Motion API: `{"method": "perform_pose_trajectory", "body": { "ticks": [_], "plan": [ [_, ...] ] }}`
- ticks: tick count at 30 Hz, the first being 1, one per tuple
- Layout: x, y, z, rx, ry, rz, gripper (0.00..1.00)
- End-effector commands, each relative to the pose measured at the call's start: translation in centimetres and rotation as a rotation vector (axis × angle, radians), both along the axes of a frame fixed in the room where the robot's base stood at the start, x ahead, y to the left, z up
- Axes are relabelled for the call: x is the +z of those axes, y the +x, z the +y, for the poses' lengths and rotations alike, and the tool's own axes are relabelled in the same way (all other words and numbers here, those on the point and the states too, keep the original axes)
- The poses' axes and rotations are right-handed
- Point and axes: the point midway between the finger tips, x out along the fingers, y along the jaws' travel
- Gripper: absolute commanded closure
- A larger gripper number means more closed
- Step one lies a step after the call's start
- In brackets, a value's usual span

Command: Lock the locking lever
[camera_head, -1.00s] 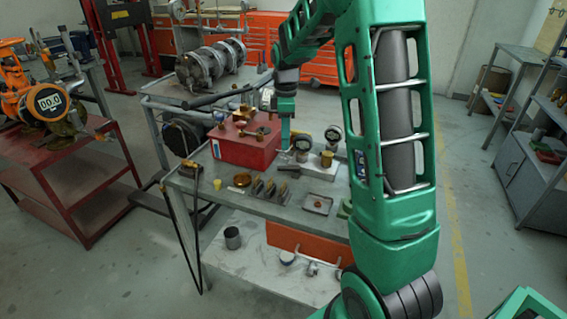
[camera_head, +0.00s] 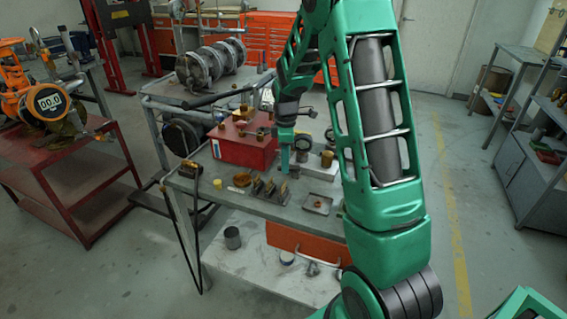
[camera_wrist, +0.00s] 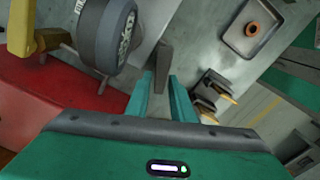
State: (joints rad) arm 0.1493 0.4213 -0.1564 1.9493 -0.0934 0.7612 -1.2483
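A dark grey bar that looks like the locking lever (camera_wrist: 162,62) shows in the wrist view, just ahead of and between my fingertips. My gripper (camera_wrist: 160,84) is open, with a gap between its two green fingers, and I see no clear contact with the bar. In the head view my gripper (camera_head: 285,168) points down over the workbench, right of the red box. The lever is mostly hidden there behind it. A round gauge (camera_wrist: 118,40) stands left of the lever in the wrist view.
The red box (camera_head: 240,150) is close on the left. Dark blocks with brass tips (camera_wrist: 212,95) and a small square tray (camera_wrist: 236,42) lie to the right in the wrist view. A brass cylinder (camera_head: 327,160) stands right of my gripper on the bench (camera_head: 222,196).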

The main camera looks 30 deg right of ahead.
Motion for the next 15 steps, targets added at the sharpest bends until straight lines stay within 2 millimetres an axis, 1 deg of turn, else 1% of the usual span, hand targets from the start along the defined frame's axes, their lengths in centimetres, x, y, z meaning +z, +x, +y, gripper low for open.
{"method": "perform_pose_trajectory", "body": {
  "ticks": [1, 2, 3, 8, 15],
  "plan": [
    [0.01, 0.00, 0.00, 0.000, 0.000, 0.000, 0.90],
    [0.01, 0.00, 0.00, 0.000, 0.000, 0.000, 0.97],
    [0.02, 0.00, 0.00, 0.000, 0.000, 0.000, 1.00],
    [0.02, 0.05, -0.05, -0.010, -0.001, -0.001, 1.00],
    [0.02, 0.41, -0.36, -0.126, -0.001, -0.001, 1.00]
  ]
}}
